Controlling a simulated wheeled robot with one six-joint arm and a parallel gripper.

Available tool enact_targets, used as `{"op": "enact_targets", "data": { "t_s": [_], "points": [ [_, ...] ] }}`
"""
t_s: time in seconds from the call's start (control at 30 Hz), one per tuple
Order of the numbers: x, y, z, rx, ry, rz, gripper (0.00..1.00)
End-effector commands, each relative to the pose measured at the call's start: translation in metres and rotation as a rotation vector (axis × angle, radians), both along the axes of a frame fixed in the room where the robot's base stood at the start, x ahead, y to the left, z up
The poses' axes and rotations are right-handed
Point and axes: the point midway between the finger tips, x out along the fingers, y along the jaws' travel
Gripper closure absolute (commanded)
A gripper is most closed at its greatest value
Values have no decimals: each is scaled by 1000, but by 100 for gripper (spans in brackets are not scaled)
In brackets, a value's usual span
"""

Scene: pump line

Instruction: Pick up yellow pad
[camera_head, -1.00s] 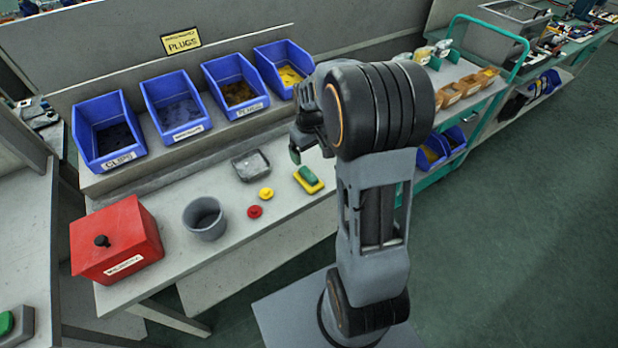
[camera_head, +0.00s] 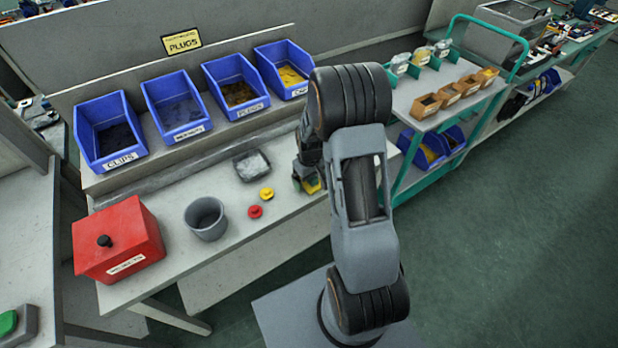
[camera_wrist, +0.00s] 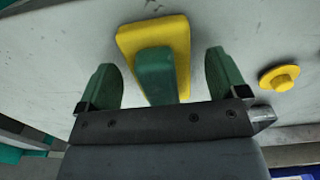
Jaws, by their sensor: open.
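The yellow pad (camera_wrist: 178,36) lies on the grey bench and has a green block-shaped grip (camera_wrist: 155,75) on top. In the wrist view, my gripper (camera_wrist: 160,72) is open, with one green finger on each side of the green grip and a gap showing on both sides. I cannot tell how far the fingertips reach down beside it. In the head view, my gripper (camera_head: 305,180) is over the pad (camera_head: 313,186), and my arm and gripper hide most of it.
A yellow knobbed plug (camera_head: 266,194) and a red one (camera_head: 255,211) lie left of the pad. A grey tray (camera_head: 251,165), a grey cup (camera_head: 205,218) and a red box (camera_head: 117,240) stand on the bench (camera_head: 180,258). Blue bins (camera_head: 180,107) line the shelf behind.

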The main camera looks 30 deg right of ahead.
Motion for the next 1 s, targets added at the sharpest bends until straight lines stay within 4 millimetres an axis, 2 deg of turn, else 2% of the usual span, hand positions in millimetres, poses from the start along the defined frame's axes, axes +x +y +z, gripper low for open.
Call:
{"op": "enact_targets", "data": {
  "t_s": [0.33,0.9,1.0],
  "points": [
    [0,0,-6,-1,-1,0,8],
    [0,0,-6,0,-1,0,63],
    [0,0,-6,-1,-1,0,63]
  ]
}}
